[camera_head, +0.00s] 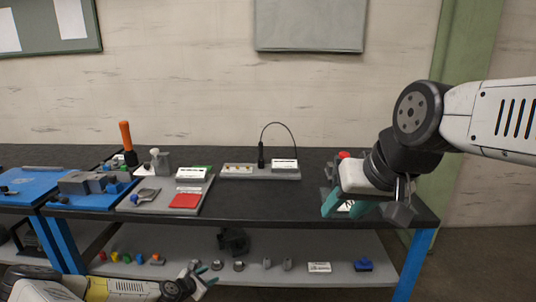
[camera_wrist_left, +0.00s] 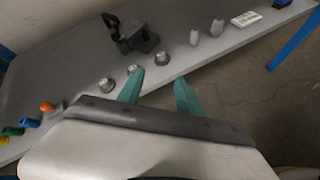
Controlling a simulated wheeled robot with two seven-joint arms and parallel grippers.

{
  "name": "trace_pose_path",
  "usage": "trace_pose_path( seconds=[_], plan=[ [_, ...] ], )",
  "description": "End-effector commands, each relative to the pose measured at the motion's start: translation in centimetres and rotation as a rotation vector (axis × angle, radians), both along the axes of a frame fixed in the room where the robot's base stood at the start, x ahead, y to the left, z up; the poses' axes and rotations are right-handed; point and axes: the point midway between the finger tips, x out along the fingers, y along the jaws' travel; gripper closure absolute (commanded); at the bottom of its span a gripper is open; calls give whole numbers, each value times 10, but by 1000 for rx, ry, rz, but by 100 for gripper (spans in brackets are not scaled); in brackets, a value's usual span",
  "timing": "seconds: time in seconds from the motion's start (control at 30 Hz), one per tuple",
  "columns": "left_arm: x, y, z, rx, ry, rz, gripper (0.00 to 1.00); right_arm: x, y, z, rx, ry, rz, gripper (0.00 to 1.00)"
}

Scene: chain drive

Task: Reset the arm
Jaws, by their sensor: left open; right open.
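My right gripper (camera_head: 347,206) is open over the right end of the black table top, with its teal fingers pointing down. It partly hides a small item with a red top (camera_head: 344,155) beside it. My left gripper (camera_head: 204,274) is low at the front, near the lower shelf's front edge. In the left wrist view its two teal fingers (camera_wrist_left: 158,92) are apart, with nothing held between them. Small metal parts stand on the shelf just beyond the fingertips.
The black table (camera_head: 265,205) carries a grey tray with a red pad (camera_head: 185,201), an orange-handled tool (camera_head: 126,140) and a grey holder with a black cable (camera_head: 262,172). The lower shelf (camera_head: 330,246) holds several small parts and a black clamp-like piece (camera_wrist_left: 134,36). The table's middle is clear.

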Motion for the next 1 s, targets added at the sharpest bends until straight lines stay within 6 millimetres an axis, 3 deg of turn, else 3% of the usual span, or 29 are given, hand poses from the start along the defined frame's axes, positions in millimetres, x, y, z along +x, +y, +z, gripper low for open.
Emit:
trace_pose_path(
  seconds=[0.27, 0.47, 0.77, 1.0],
  plan=[
    [-9, -9, 67, 407, 28, -466, 57, 0, 0, 0, 0, 0, 0, 57],
    [-21, -7, 132, 693, 42, -766, 57, 0, 0, 0, 0, 0, 0, 57],
    [-48, -8, 254, 1073, 48, -1119, 57, 0, 0, 0, 0, 0, 0, 57],
    [-89, -22, 359, 1321, 20, -1322, 57, 0, 0, 0, 0, 0, 0, 57]
  ],
)
